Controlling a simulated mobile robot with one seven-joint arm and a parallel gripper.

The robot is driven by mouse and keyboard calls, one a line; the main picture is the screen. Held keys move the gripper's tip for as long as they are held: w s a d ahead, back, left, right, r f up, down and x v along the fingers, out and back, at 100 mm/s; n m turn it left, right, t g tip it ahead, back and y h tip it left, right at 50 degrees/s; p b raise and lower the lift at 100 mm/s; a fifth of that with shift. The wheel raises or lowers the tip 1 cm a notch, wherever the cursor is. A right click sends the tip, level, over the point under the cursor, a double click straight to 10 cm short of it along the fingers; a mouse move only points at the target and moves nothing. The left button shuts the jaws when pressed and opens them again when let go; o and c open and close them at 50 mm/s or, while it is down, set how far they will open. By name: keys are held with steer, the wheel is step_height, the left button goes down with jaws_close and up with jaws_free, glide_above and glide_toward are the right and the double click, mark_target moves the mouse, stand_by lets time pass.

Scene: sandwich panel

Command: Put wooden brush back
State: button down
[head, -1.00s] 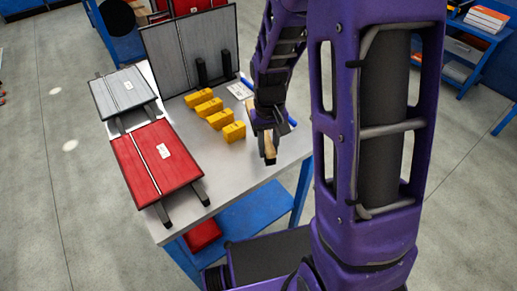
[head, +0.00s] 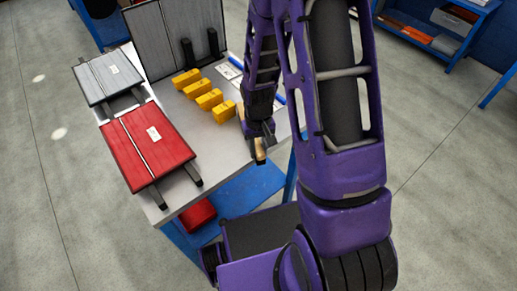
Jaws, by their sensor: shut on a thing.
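My gripper (head: 261,158) is at the right side of the work table (head: 215,150), near its right edge. It points downward and is shut on the wooden brush (head: 260,146), which shows as a small tan piece between the dark fingers. The rest of the brush is hidden by the gripper. I cannot tell how far the brush is above the table top.
Several yellow blocks (head: 210,99) stand in a row left of my gripper. A red panel (head: 148,146) and a grey panel (head: 109,75) rest on dark supports at the left. A large grey panel (head: 160,40) stands upright behind. The table's front middle is clear.

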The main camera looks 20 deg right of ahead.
steer(key=shift+r, duration=0.1)
steer(key=shift+f, duration=0.2)
steer(key=c, duration=0.6)
jaws_free()
steer(key=shift+c, duration=0.2)
steer(key=shift+r, duration=0.1)
step_height(320, 180, up, 12)
steer(key=p, duration=0.1)
steer(key=shift+p, duration=0.35)
steer(key=shift+w+r, duration=0.1)
